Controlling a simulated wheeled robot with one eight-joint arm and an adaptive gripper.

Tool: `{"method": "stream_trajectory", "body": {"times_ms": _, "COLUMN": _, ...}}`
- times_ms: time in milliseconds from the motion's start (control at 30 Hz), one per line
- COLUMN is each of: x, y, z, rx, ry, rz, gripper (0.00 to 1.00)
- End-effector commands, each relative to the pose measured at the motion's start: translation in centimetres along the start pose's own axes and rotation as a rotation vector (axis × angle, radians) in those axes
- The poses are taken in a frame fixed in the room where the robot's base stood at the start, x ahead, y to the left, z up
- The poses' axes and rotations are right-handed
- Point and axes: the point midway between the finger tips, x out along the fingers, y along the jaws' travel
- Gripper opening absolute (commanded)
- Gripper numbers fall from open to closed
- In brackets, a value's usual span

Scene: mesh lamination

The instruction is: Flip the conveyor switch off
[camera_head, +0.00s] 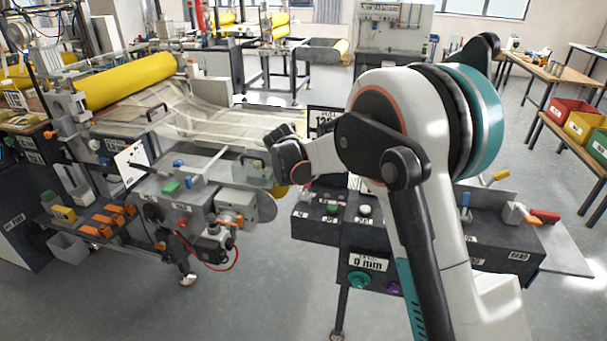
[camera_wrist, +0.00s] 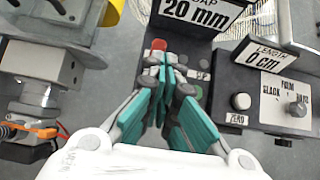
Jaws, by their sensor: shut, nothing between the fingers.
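My gripper (camera_wrist: 165,68) is shut and empty in the wrist view. Its teal and grey fingers are over a dark control box (camera_wrist: 193,20), with the tips just beside a red button (camera_wrist: 158,45). I cannot tell whether they touch it. No part is clearly readable as the conveyor switch. In the head view, the dark end of my arm (camera_head: 288,155) is between the laminating machine and the control console (camera_head: 325,232). The fingertips cannot be made out there.
In the wrist view, a length panel (camera_wrist: 262,55) with a white zero button (camera_wrist: 240,101) is right of the fingers. Machine fittings (camera_wrist: 40,85) are at left. The laminating machine (camera_head: 125,80) has a yellow roll. Coloured bins (camera_head: 580,125) stand at far right.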

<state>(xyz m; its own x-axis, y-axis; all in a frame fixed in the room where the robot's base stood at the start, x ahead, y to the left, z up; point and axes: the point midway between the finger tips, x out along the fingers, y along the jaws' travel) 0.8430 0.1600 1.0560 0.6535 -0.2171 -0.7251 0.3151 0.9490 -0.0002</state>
Motion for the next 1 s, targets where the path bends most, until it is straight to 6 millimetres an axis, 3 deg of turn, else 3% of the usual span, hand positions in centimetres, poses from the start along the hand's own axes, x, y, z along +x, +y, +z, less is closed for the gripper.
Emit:
{"method": "stream_trajectory", "body": {"times_ms": 200, "x": -2.5, "y": 0.0, "z": 1.1, "rx": -0.001, "ry": 0.0, "rz": 0.0, "gripper": 0.0}}
{"method": "stream_trajectory", "body": {"times_ms": 700, "x": -3.1, "y": -0.2, "z": 1.4, "rx": 0.013, "ry": 0.001, "rz": 0.0, "gripper": 0.0}}
{"method": "stream_trajectory", "body": {"times_ms": 867, "x": -5.5, "y": -2.5, "z": 1.8, "rx": 0.161, "ry": 0.015, "rz": 0.003, "gripper": 0.0}}
{"method": "stream_trajectory", "body": {"times_ms": 1000, "x": -9.5, "y": -6.1, "z": 1.9, "rx": 0.413, "ry": 0.041, "rz": 0.006, "gripper": 0.0}}
